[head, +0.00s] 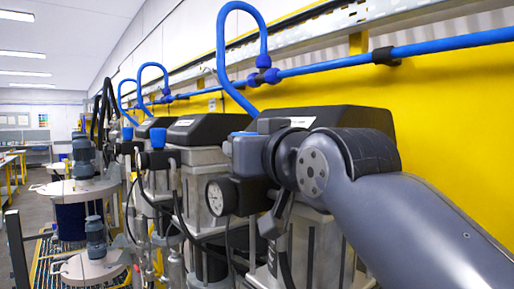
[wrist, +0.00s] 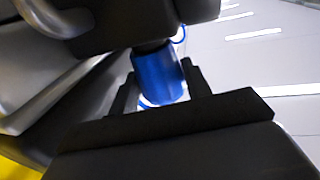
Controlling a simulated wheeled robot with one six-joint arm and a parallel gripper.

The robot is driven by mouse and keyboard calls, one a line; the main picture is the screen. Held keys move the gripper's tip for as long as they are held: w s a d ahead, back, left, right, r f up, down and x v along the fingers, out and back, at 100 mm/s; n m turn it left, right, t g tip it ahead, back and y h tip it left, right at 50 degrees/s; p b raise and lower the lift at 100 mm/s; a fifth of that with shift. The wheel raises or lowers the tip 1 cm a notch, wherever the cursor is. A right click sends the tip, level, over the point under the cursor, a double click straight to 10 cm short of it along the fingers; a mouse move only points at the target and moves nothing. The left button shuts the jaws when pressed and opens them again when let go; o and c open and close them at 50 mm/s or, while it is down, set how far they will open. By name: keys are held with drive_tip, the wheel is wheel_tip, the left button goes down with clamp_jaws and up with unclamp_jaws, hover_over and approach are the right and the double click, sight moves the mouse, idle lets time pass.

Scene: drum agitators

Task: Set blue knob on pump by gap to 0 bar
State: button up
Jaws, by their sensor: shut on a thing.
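The blue knob (wrist: 160,78) sits between the two dark fingers of my gripper (wrist: 158,92) in the wrist view. My gripper is shut on it. The knob is still joined to a dark body (wrist: 125,20) above it in that view. In the head view, my arm covers the gripper and most of this knob; a bit of blue (head: 243,134) shows beside my wrist. The nearest pump (head: 310,245) is partly hidden behind my arm. A round pressure gauge (head: 217,198) with a white face is on its left side; its reading is too small to tell.
More pumps stand in a row to the left, one with a blue knob (head: 158,138). A blue air pipe (head: 330,64) with hose loops runs above along the yellow wall (head: 450,130). Drums with agitators (head: 85,190) stand at the far left.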

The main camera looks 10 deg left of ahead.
drive_tip(key=shift+w+f+n+g+y, duration=0.15)
drive_tip(key=shift+f+n+g+y, duration=0.1)
drive_tip(key=shift+n+g+y, duration=0.25)
drive_tip(key=shift+r+y, duration=0.1)
drive_tip(key=shift+y, duration=0.2)
drive_tip(key=o, duration=0.7)
drive_tip(key=shift+d+r, duration=0.1)
drive_tip(key=b+v, duration=0.3)
drive_tip(key=v, duration=0.8)
drive_tip(key=shift+b, duration=0.3)
